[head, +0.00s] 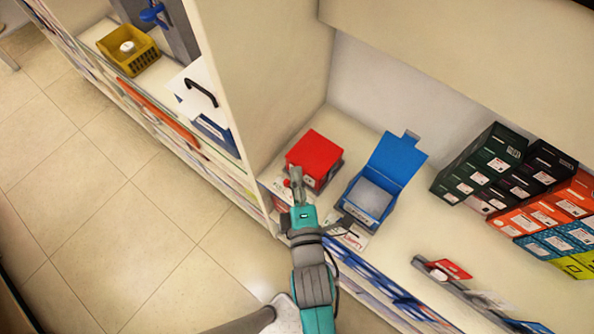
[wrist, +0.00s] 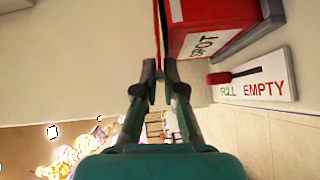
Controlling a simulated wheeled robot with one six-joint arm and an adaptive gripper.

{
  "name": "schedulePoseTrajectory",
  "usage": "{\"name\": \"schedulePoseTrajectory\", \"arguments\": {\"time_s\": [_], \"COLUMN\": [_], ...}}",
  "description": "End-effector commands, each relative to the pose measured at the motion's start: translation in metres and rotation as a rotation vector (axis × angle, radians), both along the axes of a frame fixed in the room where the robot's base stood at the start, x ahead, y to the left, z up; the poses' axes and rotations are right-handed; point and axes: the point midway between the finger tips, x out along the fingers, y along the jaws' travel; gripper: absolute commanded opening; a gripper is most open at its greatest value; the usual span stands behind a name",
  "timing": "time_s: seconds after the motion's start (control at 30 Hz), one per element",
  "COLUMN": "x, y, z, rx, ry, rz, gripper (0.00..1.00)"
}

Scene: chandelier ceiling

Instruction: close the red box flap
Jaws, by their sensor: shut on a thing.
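In the wrist view the flap (wrist: 157,35) shows edge-on as a thin red strip beside the box, running down to my fingertips. My gripper (wrist: 159,88) is shut on the flap's edge. In the head view my gripper (head: 296,178) is at the box's near left side. I cannot tell whether the flap is fully down.
A blue box (head: 365,208) with its flap (head: 398,158) raised stands just right. A tall divider (head: 265,75) rises at left. Several dark and orange boxes (head: 500,165) stand at far right.

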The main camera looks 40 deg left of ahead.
Motion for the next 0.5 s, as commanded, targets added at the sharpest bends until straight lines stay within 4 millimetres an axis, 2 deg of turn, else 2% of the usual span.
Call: {"name": "schedulePoseTrajectory", "arguments": {"time_s": [0.43, 0.5], "x": [0.0027, 0.0027], "y": [-0.0009, -0.0009], "z": [-0.0004, -0.0002], "rx": [0.0, 0.0], "ry": [-0.003, -0.003], "rz": [-0.006, -0.006], "gripper": [0.0, 0.2]}}
